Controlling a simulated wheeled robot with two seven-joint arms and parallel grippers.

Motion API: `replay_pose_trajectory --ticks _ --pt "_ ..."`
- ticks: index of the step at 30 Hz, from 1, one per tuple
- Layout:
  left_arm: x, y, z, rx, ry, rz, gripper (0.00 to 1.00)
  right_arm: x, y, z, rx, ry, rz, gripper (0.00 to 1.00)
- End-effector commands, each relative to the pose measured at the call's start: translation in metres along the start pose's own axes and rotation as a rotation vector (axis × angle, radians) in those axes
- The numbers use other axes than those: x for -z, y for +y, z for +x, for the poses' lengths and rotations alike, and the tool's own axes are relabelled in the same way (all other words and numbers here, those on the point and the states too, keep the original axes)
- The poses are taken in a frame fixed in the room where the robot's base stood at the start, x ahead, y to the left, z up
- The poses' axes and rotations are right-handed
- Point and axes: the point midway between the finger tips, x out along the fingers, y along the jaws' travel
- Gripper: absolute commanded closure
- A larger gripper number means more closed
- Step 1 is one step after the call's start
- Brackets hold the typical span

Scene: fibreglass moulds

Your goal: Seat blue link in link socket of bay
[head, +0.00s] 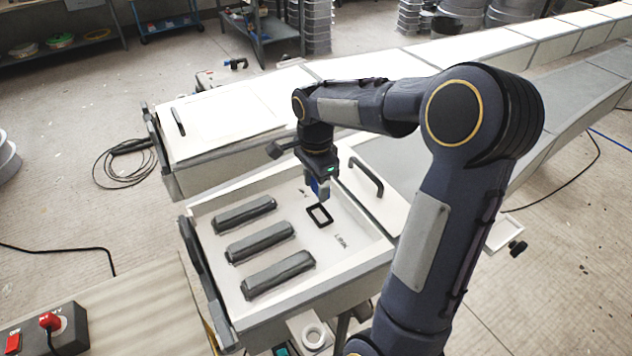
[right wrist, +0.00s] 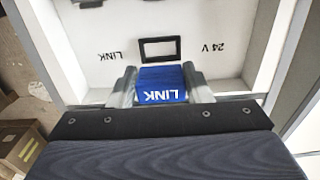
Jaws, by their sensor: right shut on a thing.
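The blue link (right wrist: 161,85), marked LINK in white, is between the two fingers of my right gripper (right wrist: 160,90) in the right wrist view. In the head view the link (head: 314,186) is partly hidden by my right gripper (head: 322,190), which is shut on it above the bay. The link socket (head: 319,216) is a black rectangular frame on the white floor of the bay (head: 345,250). It also shows in the right wrist view (right wrist: 160,40), ahead of the link and apart from it. LINK and 24 V are printed beside it. My left gripper is not in view.
Several dark grey bars (head: 260,242) lie in the bay left of the socket. A black handle (head: 366,177) is on a white lid beside the bay. The bay floor around the socket is clear.

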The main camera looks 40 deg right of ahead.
Motion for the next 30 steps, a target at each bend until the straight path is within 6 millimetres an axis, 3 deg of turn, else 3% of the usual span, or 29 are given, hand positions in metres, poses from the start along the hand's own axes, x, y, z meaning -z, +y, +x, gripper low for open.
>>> replay_pose_trajectory --ticks 19,30 --pt "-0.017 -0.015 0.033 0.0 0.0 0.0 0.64 -0.001 0.0 0.052 -0.001 0.0 0.0 0.81" --pt "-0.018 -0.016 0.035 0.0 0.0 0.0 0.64 -0.001 0.0 0.058 0.0 0.0 0.0 0.81"
